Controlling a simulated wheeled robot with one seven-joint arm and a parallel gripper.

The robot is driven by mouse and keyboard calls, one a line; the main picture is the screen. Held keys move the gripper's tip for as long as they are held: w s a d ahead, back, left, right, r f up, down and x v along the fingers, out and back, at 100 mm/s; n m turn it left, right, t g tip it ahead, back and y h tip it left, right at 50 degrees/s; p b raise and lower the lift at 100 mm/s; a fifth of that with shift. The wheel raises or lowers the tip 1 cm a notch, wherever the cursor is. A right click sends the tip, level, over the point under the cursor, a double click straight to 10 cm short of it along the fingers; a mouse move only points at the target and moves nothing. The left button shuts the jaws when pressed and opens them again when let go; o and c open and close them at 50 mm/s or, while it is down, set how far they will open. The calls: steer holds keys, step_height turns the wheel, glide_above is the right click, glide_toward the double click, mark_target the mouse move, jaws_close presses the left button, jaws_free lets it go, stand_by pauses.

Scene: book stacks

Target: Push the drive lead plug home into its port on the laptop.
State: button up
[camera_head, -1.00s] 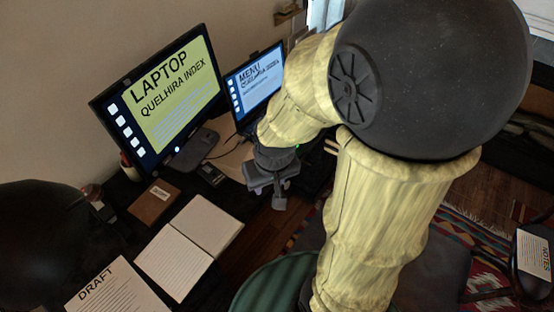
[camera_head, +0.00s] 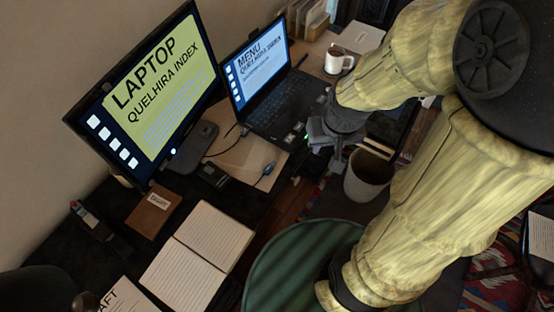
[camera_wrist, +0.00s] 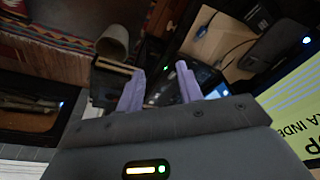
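The open laptop (camera_head: 262,72) stands on the desk beside the monitor, its screen reading MENU. A blue plug (camera_head: 267,171) on a dark lead lies on the tan folder in front of the laptop, apart from it; I cannot tell for sure that it is the drive lead's. A blue piece also shows in the wrist view (camera_wrist: 237,49). My gripper (camera_head: 322,140) is by the laptop's front right corner, to the right of the blue plug. In the wrist view its two lavender fingers (camera_wrist: 160,70) are apart with nothing seen between them. The laptop's port is not discernible.
The large monitor (camera_head: 150,90) stands left of the laptop. A white mug (camera_head: 338,60) stands behind the laptop's right side. A grey bin (camera_head: 368,178) is below my gripper. An open notebook (camera_head: 198,255) lies at the front left. A green round seat (camera_head: 300,265) is near the desk edge.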

steer(key=shift+o, duration=0.6)
steer(key=shift+s, duration=0.1)
steer(key=shift+o, duration=0.4)
steer(key=w+a+f+m+g, duration=0.2)
steer(key=w+a+f+m, duration=0.6)
steer(key=w+a+f, duration=0.3)
steer(key=shift+w+a+f+g+p, duration=0.15)
steer(key=shift+w+a+g+p, duration=0.2)
steer(key=shift+w+a, duration=0.75)
steer(key=shift+a, duration=0.15)
